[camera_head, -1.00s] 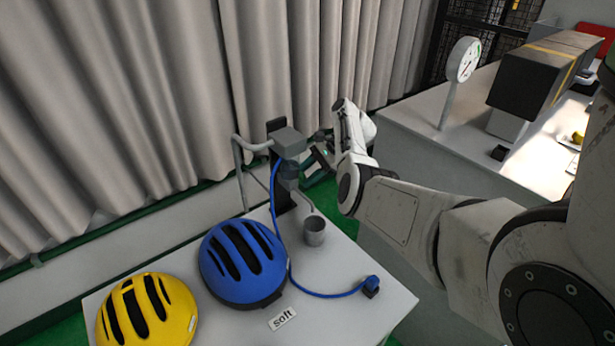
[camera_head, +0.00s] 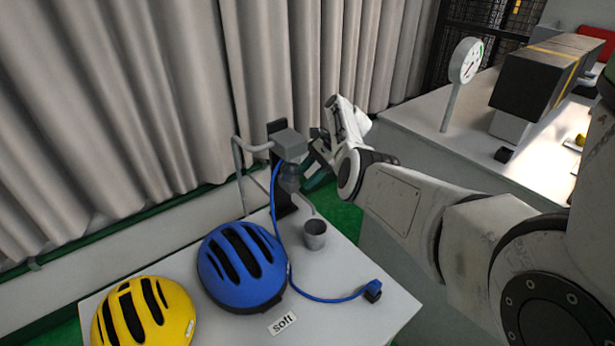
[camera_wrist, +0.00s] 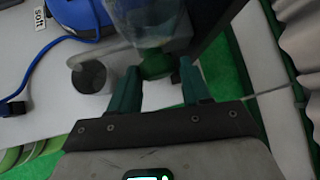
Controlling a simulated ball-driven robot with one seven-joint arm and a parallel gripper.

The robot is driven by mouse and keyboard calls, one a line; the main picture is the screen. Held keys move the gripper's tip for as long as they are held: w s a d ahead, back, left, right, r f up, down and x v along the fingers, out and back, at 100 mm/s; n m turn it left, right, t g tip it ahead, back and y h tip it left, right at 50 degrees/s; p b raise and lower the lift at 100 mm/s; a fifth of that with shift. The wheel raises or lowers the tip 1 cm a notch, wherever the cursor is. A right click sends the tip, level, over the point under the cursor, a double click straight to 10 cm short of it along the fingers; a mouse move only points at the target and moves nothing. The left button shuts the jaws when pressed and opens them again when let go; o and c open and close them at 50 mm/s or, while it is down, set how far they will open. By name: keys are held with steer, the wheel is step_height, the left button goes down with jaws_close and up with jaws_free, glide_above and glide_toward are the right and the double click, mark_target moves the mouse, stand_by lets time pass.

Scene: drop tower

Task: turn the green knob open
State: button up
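The green knob (camera_wrist: 156,63) shows in the wrist view, at the end of a clear vessel (camera_wrist: 148,22). The head view shows the vessel (camera_head: 291,178) under a grey box on a stand; the knob cannot be made out there. My gripper (camera_wrist: 160,68) is open, with its two teal fingers on either side of the knob. A gap shows between the knob and the right finger; I cannot tell whether the left finger touches it. In the head view my gripper (camera_head: 316,172) is beside the vessel, partly hidden by my wrist.
A grey cup (camera_head: 315,237) stands on the white table (camera_head: 345,318) near the vessel. A blue helmet (camera_head: 268,291), a yellow helmet (camera_head: 177,324), a blue hose (camera_head: 310,297) and a "soft" label (camera_head: 283,323) are there too. A curtain (camera_head: 110,110) hangs behind.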

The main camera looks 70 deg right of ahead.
steer(key=b+v, duration=0.1)
steer(key=v, duration=0.9)
steer(key=shift+s+d+r+b, duration=0.15)
steer(key=shift+s+r+b, duration=0.1)
steer(key=shift+b, duration=0.1)
stand_by(0.5)
